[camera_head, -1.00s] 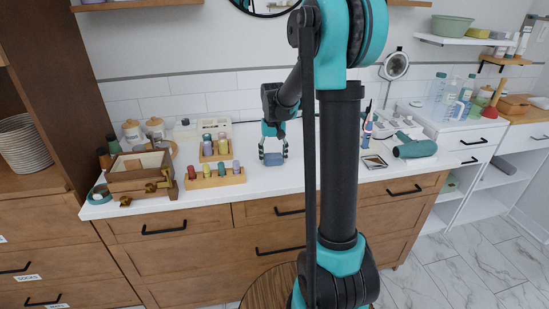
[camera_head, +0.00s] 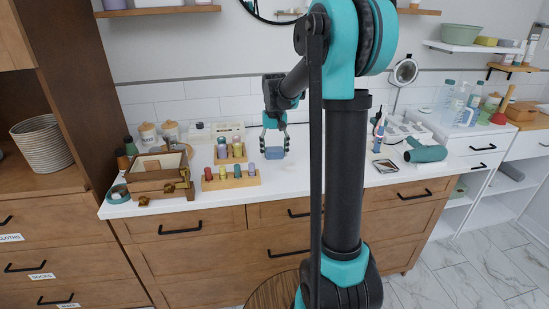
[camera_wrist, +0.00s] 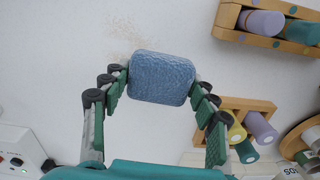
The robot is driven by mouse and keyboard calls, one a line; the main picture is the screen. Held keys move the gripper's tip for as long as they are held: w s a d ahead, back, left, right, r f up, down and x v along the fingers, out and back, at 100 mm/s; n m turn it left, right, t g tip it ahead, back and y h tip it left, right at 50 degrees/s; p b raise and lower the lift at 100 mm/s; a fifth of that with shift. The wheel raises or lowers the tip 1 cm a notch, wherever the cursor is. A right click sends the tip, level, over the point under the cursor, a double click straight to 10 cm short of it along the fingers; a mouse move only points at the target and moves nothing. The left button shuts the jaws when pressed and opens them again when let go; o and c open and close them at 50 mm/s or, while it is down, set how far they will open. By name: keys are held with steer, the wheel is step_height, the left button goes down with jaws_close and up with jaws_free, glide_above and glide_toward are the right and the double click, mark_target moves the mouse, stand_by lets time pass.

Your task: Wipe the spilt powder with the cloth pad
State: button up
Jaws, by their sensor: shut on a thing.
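The blue cloth pad (camera_wrist: 162,78) is held between the fingers of my gripper (camera_wrist: 155,92) in the wrist view. In the head view my gripper (camera_head: 275,148) hangs over the white counter, shut on the pad (camera_head: 274,153). A patch of pale tan spilt powder (camera_wrist: 120,38) lies on the counter just beyond the pad, up and to its left in the wrist view. Whether the pad touches the counter cannot be told. I cannot make out the powder in the head view.
Wooden racks of coloured bottles (camera_head: 231,178) stand just left of the gripper. A wooden box (camera_head: 158,175) and teal tape roll (camera_head: 118,194) are farther left. A teal hair dryer (camera_head: 425,152) lies at the right.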

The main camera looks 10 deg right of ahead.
mark_target(275, 149)
steer(key=shift+r, duration=1.65)
